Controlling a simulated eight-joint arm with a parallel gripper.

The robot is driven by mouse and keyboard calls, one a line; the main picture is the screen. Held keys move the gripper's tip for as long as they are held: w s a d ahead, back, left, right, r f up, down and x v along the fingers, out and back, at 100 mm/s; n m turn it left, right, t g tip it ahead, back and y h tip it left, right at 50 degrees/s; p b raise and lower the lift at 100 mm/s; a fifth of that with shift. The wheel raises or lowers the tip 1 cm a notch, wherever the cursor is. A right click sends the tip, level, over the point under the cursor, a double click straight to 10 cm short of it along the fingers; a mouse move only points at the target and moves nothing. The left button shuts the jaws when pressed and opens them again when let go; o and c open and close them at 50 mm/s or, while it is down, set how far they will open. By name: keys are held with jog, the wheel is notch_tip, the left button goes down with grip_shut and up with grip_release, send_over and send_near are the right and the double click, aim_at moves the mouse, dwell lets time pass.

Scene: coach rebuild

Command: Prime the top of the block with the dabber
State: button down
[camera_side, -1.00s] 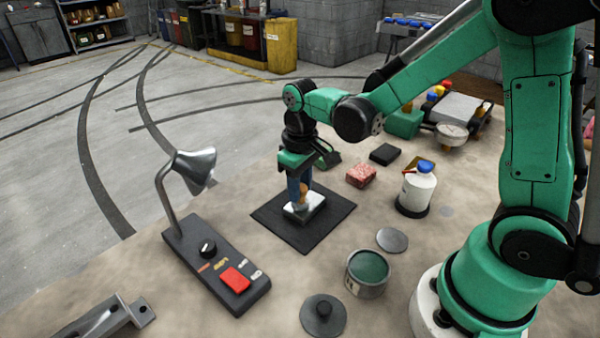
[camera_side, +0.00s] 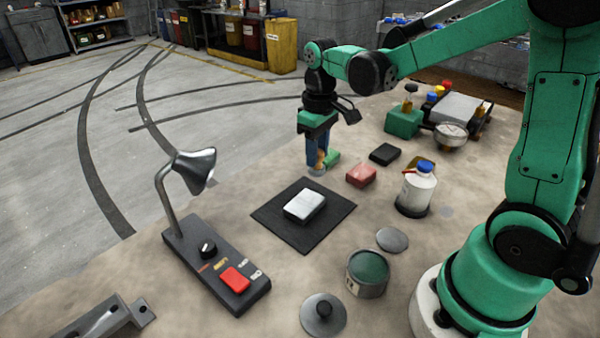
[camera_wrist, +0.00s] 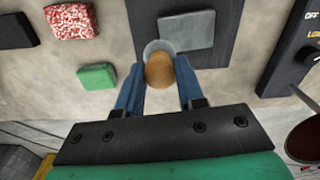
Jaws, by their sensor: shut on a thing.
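The block (camera_side: 304,203) is pale, silvery and flat-topped. It lies on the black square mat (camera_side: 330,222); no green shows on its top. My gripper (camera_side: 317,163) is behind the mat, clear of the block, and shut on the dabber (camera_side: 320,160). In the wrist view the dabber's round wooden knob (camera_wrist: 159,71) sits between my blue fingers, with its grey foot beyond. The foot is low near the table; I cannot tell if it touches. The block also shows in the wrist view (camera_wrist: 187,30), just beyond the dabber.
Green (camera_side: 333,156), speckled red (camera_side: 361,175) and black (camera_side: 385,154) pads lie right of my gripper. A white bottle (camera_side: 419,190) with a blue cap stands farther right. An open tin of dark green (camera_side: 368,266) is in front. A lamp (camera_side: 193,170) and switch box (camera_side: 215,265) are at left.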

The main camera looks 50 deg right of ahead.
aim_at(321, 152)
jog(key=shift+r, duration=1.75)
jog(key=shift+s, duration=0.1)
jog(key=shift+s+d+r, duration=0.1)
jog(key=shift+s+r, duration=0.1)
jog(key=shift+r, duration=0.15)
jog(key=s+r+m, duration=0.1)
jog(key=s+r, duration=0.4)
jog(key=s, duration=0.3)
jog(key=s+r, duration=0.5)
jog(key=s, duration=0.3)
jog(key=f, duration=2)
jog(key=shift+s+d+f, duration=0.15)
jog(key=shift+d+f, duration=0.05)
jog(key=shift+d, duration=0.05)
